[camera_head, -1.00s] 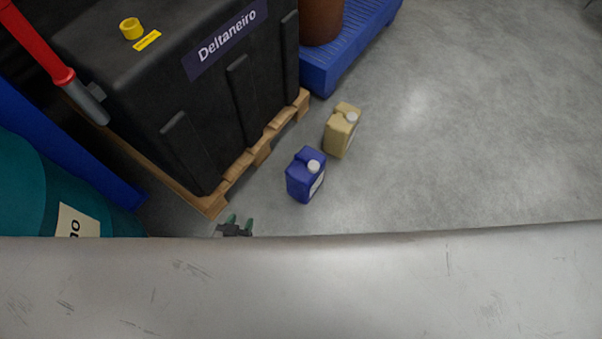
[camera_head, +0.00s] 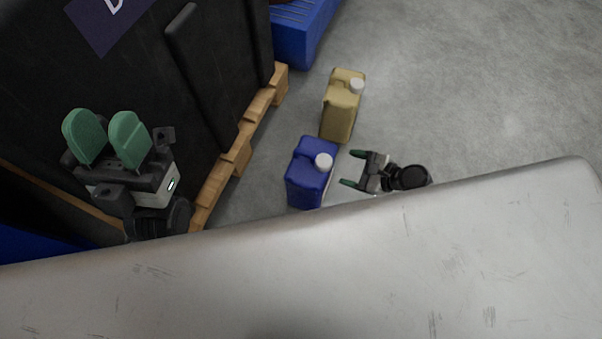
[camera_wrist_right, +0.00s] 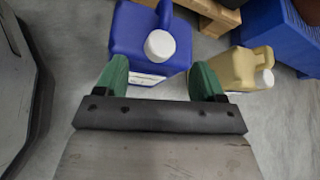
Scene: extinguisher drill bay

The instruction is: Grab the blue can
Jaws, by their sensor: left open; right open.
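The blue can (camera_head: 308,180), with a white cap, stands on the floor beside the wooden pallet. My right gripper (camera_head: 350,169) is open just right of the can, its fingers pointing towards it. In the right wrist view the blue can (camera_wrist_right: 140,38) lies just beyond the two green fingertips of the right gripper (camera_wrist_right: 157,78), mostly ahead of the left finger and the gap. Nothing is between the fingers. My left gripper (camera_head: 104,137) is open and empty in front of the black tank.
A tan can (camera_head: 341,108) stands just behind the blue one. A black tank (camera_head: 215,60) sits on a wooden pallet (camera_head: 236,160) at the left. A blue platform (camera_head: 303,38) is at the back. A grey surface (camera_head: 300,275) fills the foreground. The floor at the right is clear.

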